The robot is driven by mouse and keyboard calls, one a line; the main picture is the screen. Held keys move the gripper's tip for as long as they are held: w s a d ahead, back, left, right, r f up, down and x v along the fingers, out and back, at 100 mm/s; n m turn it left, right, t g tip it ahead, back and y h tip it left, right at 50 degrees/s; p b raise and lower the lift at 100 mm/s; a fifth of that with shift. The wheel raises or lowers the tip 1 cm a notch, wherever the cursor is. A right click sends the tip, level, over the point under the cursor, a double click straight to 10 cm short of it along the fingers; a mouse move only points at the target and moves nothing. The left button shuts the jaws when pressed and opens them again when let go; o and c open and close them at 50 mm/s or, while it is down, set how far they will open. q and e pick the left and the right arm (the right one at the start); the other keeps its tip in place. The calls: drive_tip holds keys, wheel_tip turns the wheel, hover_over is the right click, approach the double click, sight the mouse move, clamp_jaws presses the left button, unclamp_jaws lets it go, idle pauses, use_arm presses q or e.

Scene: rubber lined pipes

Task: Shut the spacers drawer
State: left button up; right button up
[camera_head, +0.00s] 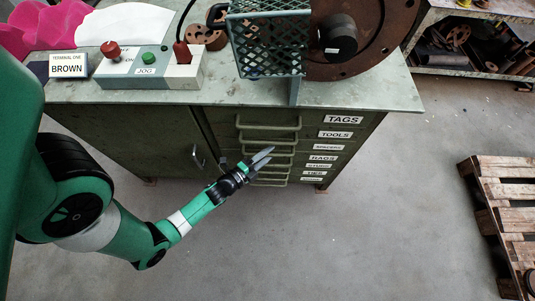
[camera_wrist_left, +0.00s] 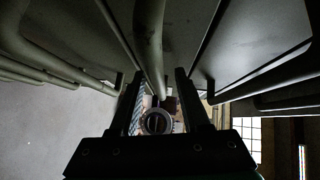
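The green metal cabinet (camera_head: 225,125) has a stack of labelled drawers on its right side. The spacers label (camera_head: 328,147) is third from the top, under TAGS and TOOLS. Its drawer's handle is hard to pick out among the stacked handles, and I cannot tell how far the drawer stands out. My left gripper (camera_head: 268,157) is in front of the drawer handles, its two fingers apart. In the left wrist view the fingers (camera_wrist_left: 158,100) stand apart, with a handle bar (camera_wrist_left: 149,45) running down between them; contact is not clear. My right gripper is not in view.
On the cabinet top are a control box (camera_head: 150,70), a BROWN sign (camera_head: 68,65), a mesh rack (camera_head: 268,45) and a large rusty flange (camera_head: 370,35). A wooden pallet (camera_head: 505,205) lies at right. The floor (camera_head: 370,220) before the cabinet is clear.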

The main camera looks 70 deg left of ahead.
use_arm(q)
drive_tip(key=p+v, duration=0.5)
drive_tip(key=v, duration=0.6)
drive_tip(key=shift+s, duration=0.3)
drive_tip(key=shift+d+r, duration=0.1)
